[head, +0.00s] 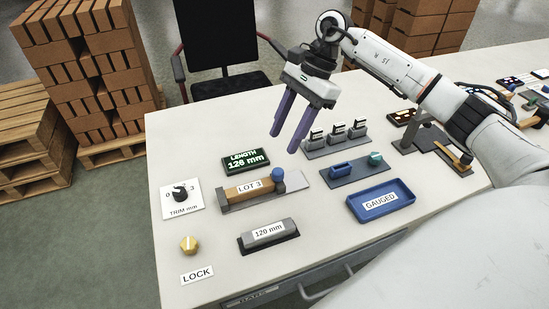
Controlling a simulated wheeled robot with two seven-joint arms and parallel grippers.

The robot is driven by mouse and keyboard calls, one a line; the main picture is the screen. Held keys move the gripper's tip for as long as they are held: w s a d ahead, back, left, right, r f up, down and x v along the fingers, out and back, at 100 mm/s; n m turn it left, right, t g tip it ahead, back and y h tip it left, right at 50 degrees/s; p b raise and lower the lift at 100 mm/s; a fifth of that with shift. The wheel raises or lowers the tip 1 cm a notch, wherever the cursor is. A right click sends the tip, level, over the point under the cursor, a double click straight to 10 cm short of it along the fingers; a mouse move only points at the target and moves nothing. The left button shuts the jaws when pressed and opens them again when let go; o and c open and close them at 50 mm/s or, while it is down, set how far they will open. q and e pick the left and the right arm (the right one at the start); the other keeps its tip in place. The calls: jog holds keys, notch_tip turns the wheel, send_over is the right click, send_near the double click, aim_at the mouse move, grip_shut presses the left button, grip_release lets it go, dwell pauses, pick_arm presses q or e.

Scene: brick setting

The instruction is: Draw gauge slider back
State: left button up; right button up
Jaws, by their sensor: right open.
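The length gauge (297,181) is a grey base on the white table. A brown brick labelled LOT 3 (243,190) lies on it. The blue knob of the slider (278,175) stands at the brick's right end; whether it touches the brick is hard to tell. A dark display (246,161) behind reads LENGTH and what looks like 126 mm. My right gripper (283,142) is open and empty, its purple fingers pointing down above the table behind the knob. My left gripper is not in view.
A 120 mm block (268,235) sits in front, with a blue GAUGED tray (381,201) to the right. A trim dial (181,194) and yellow LOCK knob (188,245) are left. Small labelled blocks (336,133) stand behind. A black chair (222,50) is beyond the table.

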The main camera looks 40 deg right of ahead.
aim_at(279, 171)
jog(key=shift+h, duration=0.4)
jog(key=x, duration=0.3)
jog(key=d+x, duration=0.1)
jog(key=x, duration=0.2)
jog(key=s+p+x, duration=0.1)
jog(key=x, duration=0.2)
jog(key=shift+d+f, duration=0.2)
jog(key=shift+f, duration=0.25)
grip_shut()
jog(key=shift+s+d+f+b, duration=0.1)
jog(key=shift+d+b, duration=0.35)
jog(key=shift+d, duration=0.15)
jog(key=shift+s+d+f+b, duration=0.1)
jog(key=shift+d+b, duration=0.3)
jog(key=shift+d, duration=0.25)
jog(key=shift+d+r, duration=0.15)
jog(key=shift+r, duration=0.05)
grip_release()
jog(key=shift+s, duration=0.1)
